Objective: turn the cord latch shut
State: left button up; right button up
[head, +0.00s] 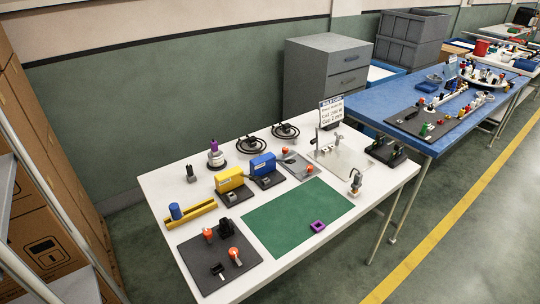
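I cannot tell for sure which part is the cord latch. On the white table, a dark plate (197,267) at the front left carries small black fittings and two orange-red knobs (208,234) and (234,253). A grey plate (292,158) near the back middle also has orange-red pieces. Two black coiled items (244,144) and (285,131), which look like cords, lie along the back edge. The parts are too small to tell whether any latch is open or shut. Neither of my grippers is in view.
The white table also holds a green mat (290,220) with a purple square ring (317,226), a yellow block (229,179), a blue block (263,164) and a small sign (331,111). A cluttered blue table (400,98) stands at right. Open floor (450,215) lies at the front right.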

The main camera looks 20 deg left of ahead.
aim_at(207, 232)
jog(key=u, duration=0.95)
jog(key=i+l+u, duration=0.1)
jog(key=l, duration=0.2)
